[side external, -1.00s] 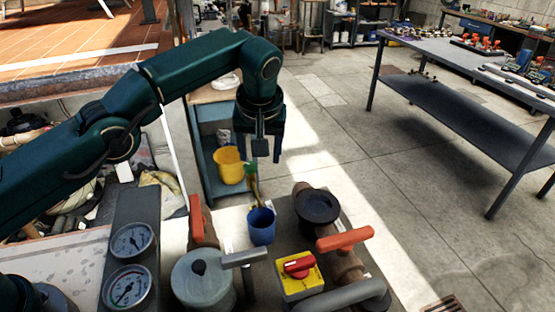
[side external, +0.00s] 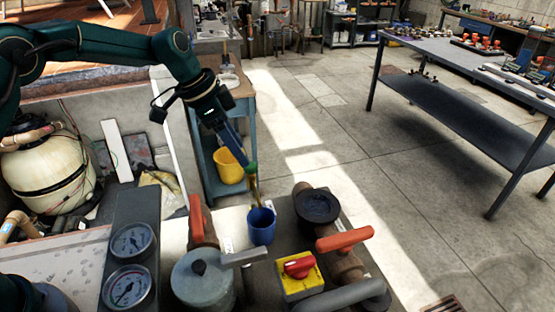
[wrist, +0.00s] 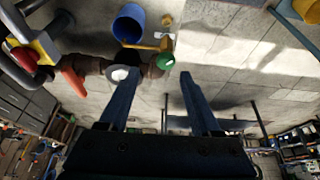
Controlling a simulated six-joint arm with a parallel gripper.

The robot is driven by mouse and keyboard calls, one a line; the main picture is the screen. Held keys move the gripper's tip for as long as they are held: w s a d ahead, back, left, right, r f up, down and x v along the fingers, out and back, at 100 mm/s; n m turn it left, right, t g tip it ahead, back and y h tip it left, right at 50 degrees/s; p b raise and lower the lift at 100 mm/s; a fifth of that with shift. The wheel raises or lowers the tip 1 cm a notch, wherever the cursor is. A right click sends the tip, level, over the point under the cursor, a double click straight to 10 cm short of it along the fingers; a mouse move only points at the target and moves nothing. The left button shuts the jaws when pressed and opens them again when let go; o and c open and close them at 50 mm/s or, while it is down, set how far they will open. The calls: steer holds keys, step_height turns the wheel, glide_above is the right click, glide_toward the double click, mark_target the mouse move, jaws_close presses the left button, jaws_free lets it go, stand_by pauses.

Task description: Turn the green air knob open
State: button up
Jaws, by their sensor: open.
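The small green air knob (side external: 250,168) sits at the top of a thin brass stem behind the blue cup. In the wrist view the green knob (wrist: 166,62) shows beyond and between my two fingertips. My gripper (side external: 241,152) points down and right, with its tips very close to the knob in the side view. In the wrist view my gripper (wrist: 158,78) has its fingers spread apart with nothing held between them. I cannot tell whether a finger touches the knob.
A blue cup (side external: 261,228) stands in front of the stem. Around it are a red-handled valve (side external: 345,240), a red switch on a yellow box (side external: 299,278), a grey lidded canister (side external: 202,280) and two gauges (side external: 132,241). A yellow bucket (side external: 229,166) is behind. Open floor lies to the right.

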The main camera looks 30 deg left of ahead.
mark_target(250, 169)
steer(key=shift+w+a+x, duration=0.15)
steer(key=shift+a+x, duration=0.05)
steer(key=shift+x, duration=0.95)
steer(key=shift+w+a+x, duration=0.1)
steer(key=shift+a+x, duration=0.05)
steer(key=shift+x, duration=1)
jaws_close()
